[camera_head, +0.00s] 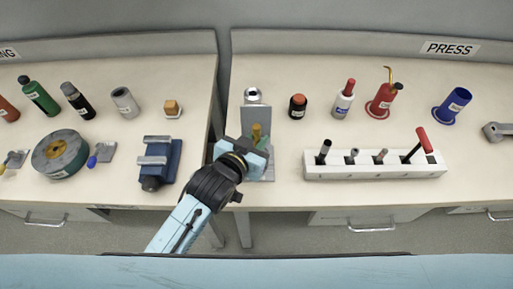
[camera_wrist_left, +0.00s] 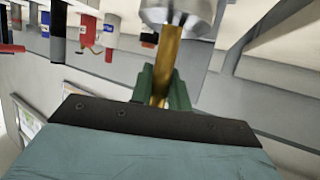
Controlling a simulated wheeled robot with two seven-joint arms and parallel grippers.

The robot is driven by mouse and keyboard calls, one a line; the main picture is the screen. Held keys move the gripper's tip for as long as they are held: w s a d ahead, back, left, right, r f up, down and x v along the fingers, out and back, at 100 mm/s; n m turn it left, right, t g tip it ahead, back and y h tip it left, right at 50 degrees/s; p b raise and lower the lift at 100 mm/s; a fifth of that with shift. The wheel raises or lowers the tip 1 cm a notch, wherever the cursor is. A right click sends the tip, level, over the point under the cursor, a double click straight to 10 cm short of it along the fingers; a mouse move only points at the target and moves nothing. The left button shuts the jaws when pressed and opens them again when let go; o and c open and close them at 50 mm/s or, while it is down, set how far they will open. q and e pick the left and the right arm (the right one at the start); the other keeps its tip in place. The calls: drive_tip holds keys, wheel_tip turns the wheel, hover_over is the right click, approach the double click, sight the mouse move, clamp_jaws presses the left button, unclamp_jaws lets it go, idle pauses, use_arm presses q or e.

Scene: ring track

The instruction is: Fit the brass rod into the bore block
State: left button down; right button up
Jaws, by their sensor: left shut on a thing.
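The brass rod (camera_head: 256,131) is held in my left gripper (camera_head: 260,141), near the front of the right-hand bench. In the left wrist view the rod (camera_wrist_left: 168,58) stands between the green fingers of the gripper (camera_wrist_left: 162,88), which are shut on it. Its far end meets or overlaps a silver round part (camera_wrist_left: 180,10) at the top; I cannot tell whether it is inside. In the head view a grey upright block (camera_head: 256,118), which looks like the bore block, stands just behind the rod, with a shiny round part (camera_head: 253,95) above it. My right gripper is not in view.
A white rack (camera_head: 375,172) with several tools stands to the right. An orange-topped jar (camera_head: 298,106), a bottle (camera_head: 343,100) and a red can (camera_head: 383,98) stand behind it. A blue vise-like fixture (camera_head: 160,162) is on the left bench, across a gap.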

use_arm(q)
drive_tip(key=shift+f, duration=1.5)
drive_tip(key=shift+f+b, duration=0.1)
drive_tip(key=shift+b, duration=0.2)
drive_tip(key=shift+f, duration=0.15)
drive_tip(key=c, duration=1.3)
unclamp_jaws()
drive_tip(key=shift+c, duration=0.2)
drive_tip(key=shift+r, duration=0.25)
drive_tip(key=p+v, duration=0.1)
drive_tip(key=v, duration=1.1)
drive_tip(key=shift+p, duration=0.35)
drive_tip(key=shift+a, duration=0.15)
